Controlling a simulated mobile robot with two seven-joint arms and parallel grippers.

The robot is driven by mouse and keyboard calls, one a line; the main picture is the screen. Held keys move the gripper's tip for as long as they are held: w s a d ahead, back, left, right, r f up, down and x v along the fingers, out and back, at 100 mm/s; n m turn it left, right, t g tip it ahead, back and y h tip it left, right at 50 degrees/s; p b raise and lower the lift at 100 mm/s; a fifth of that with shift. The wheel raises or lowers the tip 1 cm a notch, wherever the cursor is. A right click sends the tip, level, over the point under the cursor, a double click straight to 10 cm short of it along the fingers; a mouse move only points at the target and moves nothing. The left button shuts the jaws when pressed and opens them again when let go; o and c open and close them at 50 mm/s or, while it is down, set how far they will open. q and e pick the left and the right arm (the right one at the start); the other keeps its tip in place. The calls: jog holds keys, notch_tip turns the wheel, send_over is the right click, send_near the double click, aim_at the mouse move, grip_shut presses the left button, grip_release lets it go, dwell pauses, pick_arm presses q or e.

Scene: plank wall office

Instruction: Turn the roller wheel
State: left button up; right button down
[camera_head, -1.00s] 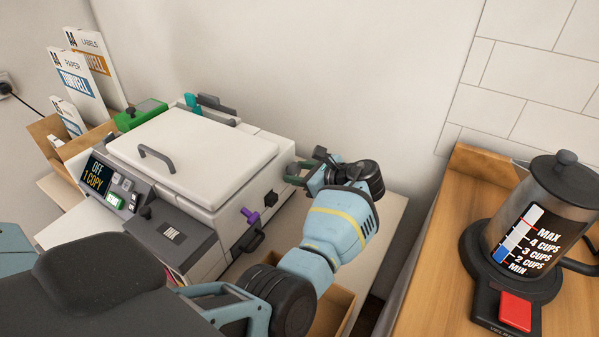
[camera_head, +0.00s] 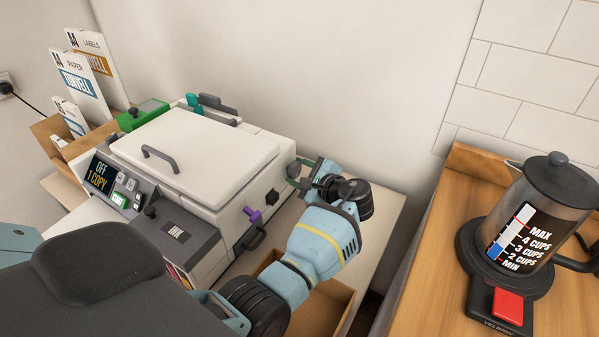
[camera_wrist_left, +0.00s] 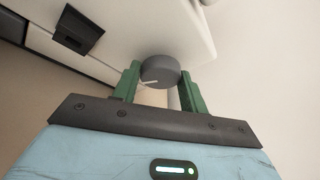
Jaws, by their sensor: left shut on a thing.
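The roller wheel (camera_wrist_left: 160,71) is a dark grey round knob with a pale line on its face. It sits on the right side of the white copier (camera_head: 215,165). In the left wrist view it lies between the green fingers of my left gripper (camera_wrist_left: 160,84), which are shut on it. In the head view my left gripper (camera_head: 296,175) reaches the copier's right side, and the wheel is hidden or too small to make out there. My right gripper is not in view.
The copier's side has a purple lever (camera_head: 253,215) and a dark handle (camera_head: 251,237). An open cardboard box (camera_head: 329,294) sits under my arm. A coffee press (camera_head: 546,205) stands on the wooden counter (camera_head: 432,245) at right. Paper packs (camera_head: 82,83) stand at left.

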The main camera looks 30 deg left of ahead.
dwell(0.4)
pick_arm(q)
jog(key=o, duration=1)
jog(key=shift+c, duration=0.2)
jog(key=v, duration=0.8)
jog(key=shift+f, duration=0.1)
